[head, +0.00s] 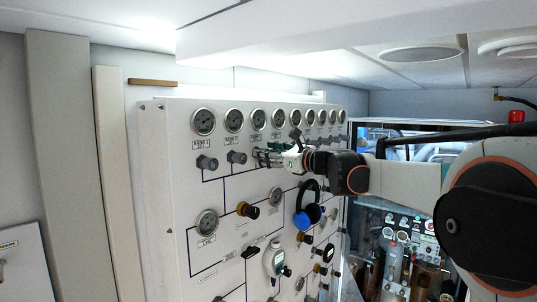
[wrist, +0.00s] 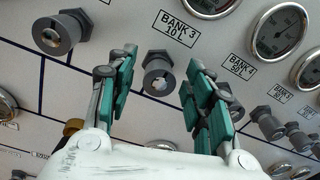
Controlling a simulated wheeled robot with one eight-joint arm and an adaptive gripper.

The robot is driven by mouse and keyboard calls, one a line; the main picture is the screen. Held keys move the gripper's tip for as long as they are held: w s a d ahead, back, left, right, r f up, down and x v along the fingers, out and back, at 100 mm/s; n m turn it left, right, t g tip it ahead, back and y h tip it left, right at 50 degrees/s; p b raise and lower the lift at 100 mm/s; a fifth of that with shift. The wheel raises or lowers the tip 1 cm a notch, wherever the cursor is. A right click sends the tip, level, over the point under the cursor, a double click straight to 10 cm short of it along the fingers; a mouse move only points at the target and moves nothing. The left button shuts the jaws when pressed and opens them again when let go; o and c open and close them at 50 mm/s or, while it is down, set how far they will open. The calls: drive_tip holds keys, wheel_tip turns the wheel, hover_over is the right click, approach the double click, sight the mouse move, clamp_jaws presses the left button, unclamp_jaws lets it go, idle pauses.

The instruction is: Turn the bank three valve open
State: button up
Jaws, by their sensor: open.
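The bank three valve (wrist: 158,74) is a grey knob with a hexagonal collar on the white panel, below a label reading BANK 3 10 L (wrist: 176,28). My gripper (wrist: 160,66) is open, with one green-padded finger on each side of this knob in the wrist view. I see gaps between the knob and both fingers; how deep the fingertips reach cannot be told. In the head view my gripper (head: 265,156) is at the panel in the row of valves under the gauges, and it hides the bank three valve there.
Two similar grey valves (head: 207,163) (head: 237,157) are left of my gripper. The bank 4 valve (wrist: 230,100) is close behind the right finger. Gauges (head: 203,122) line the panel top.

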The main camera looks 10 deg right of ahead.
drive_tip(key=c, duration=1)
drive_tip(key=shift+c, duration=0.2)
drive_tip(key=shift+n, duration=0.4)
drive_tip(key=shift+f+n+g+y+b, duration=0.2)
drive_tip(key=shift+n+b, duration=0.75)
drive_tip(key=shift+n, duration=3.55)
drive_tip(key=shift+f+n+y+b, duration=0.1)
drive_tip(key=shift+n+y+b, duration=0.55)
drive_tip(key=shift+n, duration=3.85)
drive_tip(key=shift+f+n+g+h+b, duration=0.15)
drive_tip(key=shift+n+b, duration=1.1)
drive_tip(key=shift+n, duration=3.25)
drive_tip(key=o, duration=1)
